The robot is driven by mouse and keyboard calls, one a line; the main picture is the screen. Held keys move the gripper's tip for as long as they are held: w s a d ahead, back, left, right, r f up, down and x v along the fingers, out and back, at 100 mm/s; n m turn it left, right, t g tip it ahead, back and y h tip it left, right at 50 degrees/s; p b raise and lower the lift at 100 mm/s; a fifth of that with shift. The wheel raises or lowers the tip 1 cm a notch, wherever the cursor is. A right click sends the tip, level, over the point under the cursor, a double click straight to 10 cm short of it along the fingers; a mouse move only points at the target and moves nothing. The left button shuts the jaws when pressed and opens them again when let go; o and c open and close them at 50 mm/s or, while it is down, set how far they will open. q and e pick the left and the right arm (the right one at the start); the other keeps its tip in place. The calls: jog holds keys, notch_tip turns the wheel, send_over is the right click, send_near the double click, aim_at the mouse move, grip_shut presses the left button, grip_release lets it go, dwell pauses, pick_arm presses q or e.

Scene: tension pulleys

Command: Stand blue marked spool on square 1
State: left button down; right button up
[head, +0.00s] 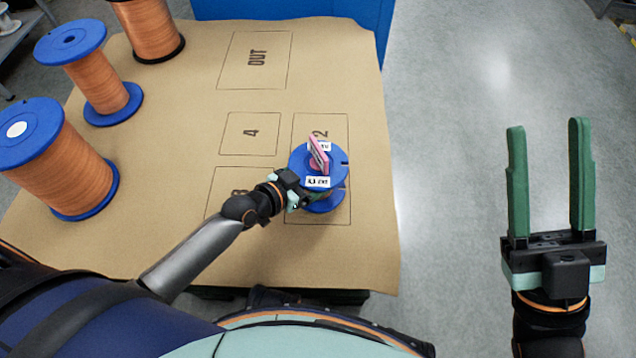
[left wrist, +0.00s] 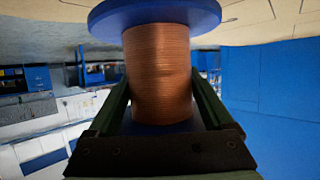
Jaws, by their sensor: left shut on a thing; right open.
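The blue marked spool (head: 335,165) has blue flanges, white labels and a pink tag on its top. It is upright over the lower right outlined square (head: 290,221), whose number is hidden; I cannot tell whether its base touches the sheet. My left gripper (head: 300,193) is shut on this spool from its left side. In the left wrist view, the copper winding (left wrist: 157,75) sits between the green fingers, with a blue flange (left wrist: 150,14) above. My right gripper (head: 546,180) is open and empty over the floor at the right.
Several larger copper spools, including a blue-flanged one (head: 72,43), stand along the left of the brown sheet (head: 170,180). A blue panel (head: 350,12) stands behind.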

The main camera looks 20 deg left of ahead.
pick_arm(q)
jog(key=shift+w+f, duration=0.2)
jog(key=shift+w, duration=0.15)
notch_tip(320, 180, down, 2)
jog(key=shift+w+a+f+b, duration=0.1)
jog(key=shift+f+b, duration=0.15)
jog(key=shift+b, duration=0.95)
jog(key=shift+f, duration=0.35)
jog(key=shift+f+b, duration=0.2)
jog(key=shift+b, duration=0.15)
grip_release()
